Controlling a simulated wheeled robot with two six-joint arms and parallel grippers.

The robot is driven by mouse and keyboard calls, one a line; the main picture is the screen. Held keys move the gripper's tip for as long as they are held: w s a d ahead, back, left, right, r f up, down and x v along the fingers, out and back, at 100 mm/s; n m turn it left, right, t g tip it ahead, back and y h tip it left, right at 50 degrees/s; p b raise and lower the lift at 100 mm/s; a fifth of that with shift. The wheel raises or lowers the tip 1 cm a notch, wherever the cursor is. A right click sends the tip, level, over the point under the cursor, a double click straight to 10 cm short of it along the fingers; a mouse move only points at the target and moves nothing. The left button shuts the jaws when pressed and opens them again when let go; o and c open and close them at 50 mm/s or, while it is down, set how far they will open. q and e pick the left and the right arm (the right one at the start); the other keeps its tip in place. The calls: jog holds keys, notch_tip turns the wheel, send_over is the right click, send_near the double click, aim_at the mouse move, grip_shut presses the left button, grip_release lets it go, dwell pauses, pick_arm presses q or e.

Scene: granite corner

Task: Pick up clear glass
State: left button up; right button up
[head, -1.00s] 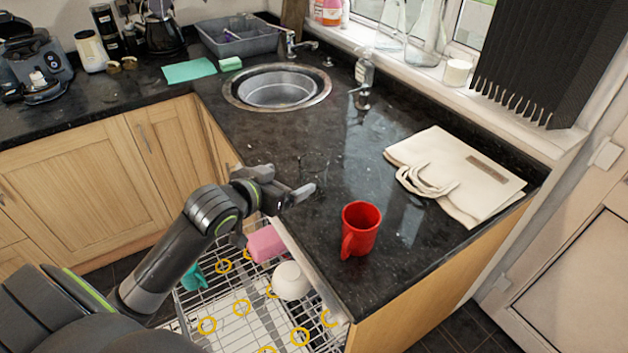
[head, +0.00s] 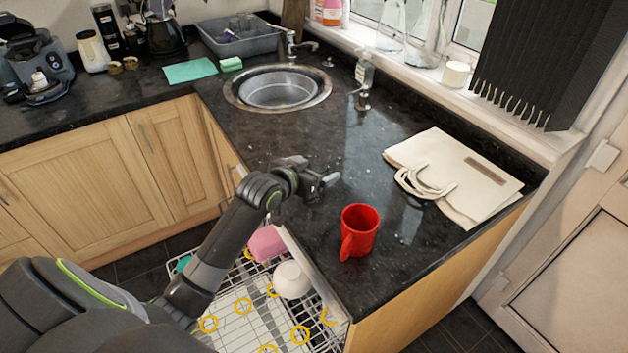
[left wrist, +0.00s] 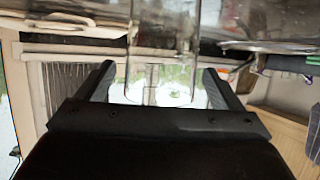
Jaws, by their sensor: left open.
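The clear glass (left wrist: 164,45) shows in the left wrist view as a see-through, straight-sided shape between my fingers. My left gripper (left wrist: 157,82) is open, with one finger on each side of the glass and a gap to each. In the head view my left gripper (head: 328,181) is low over the dark counter, behind the red mug. There the glass is hard to make out and mostly hidden by the gripper.
A red mug (head: 359,231) stands on the counter (head: 385,285), close in front of the gripper. A cream bag (head: 460,175) lies to the right. The sink (head: 278,88) is behind. An open dishwasher rack (head: 235,300) with dishes is below the arm.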

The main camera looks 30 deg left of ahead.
pick_arm(q)
jog(key=shift+w+f, duration=0.1)
jog(key=shift+w, duration=0.15)
jog(key=c, duration=1.2)
